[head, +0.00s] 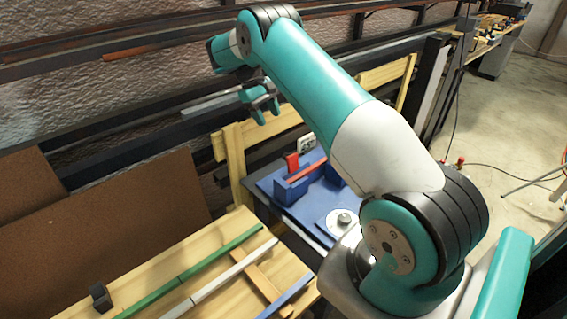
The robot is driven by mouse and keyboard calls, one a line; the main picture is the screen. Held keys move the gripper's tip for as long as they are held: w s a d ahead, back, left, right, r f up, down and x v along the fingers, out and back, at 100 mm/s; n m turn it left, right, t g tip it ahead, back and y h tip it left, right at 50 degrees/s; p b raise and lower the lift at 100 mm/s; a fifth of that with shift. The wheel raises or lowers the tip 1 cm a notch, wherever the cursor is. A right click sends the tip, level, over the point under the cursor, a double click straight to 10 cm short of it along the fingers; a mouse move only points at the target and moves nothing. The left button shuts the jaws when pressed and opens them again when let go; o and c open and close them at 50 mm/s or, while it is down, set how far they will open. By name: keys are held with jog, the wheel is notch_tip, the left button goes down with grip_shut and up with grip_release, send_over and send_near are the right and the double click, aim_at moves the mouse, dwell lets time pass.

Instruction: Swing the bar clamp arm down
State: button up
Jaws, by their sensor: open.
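A blue fixture (269,184) lies on the dark bench in the middle. It carries blue blocks, the nearer one (291,191) at the left. A thin orange-red bar (307,172) runs between the blocks, and a short red piece (292,163) stands upright beside it. I cannot tell for certain which of these is the clamp arm; the red upright piece looks raised. My gripper (267,112) is open and empty, up and to the left of the fixture, apart from it. My arm hides part of the fixture's right side.
A pale disc with a metal knob (343,218) sits at the fixture's front. A wooden table (150,273) at the lower left holds green (190,270), white (215,286) and blue (288,296) laths and a dark block (100,297). Wooden posts (236,165) and brown boards (90,215) stand behind.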

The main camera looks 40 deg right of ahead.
aim_at(290, 162)
jog(key=b+x, duration=0.4)
jog(key=x, duration=0.9)
jog(key=shift+f+b, duration=0.2)
jog(key=shift+b, duration=0.15)
jog(key=c, duration=0.9)
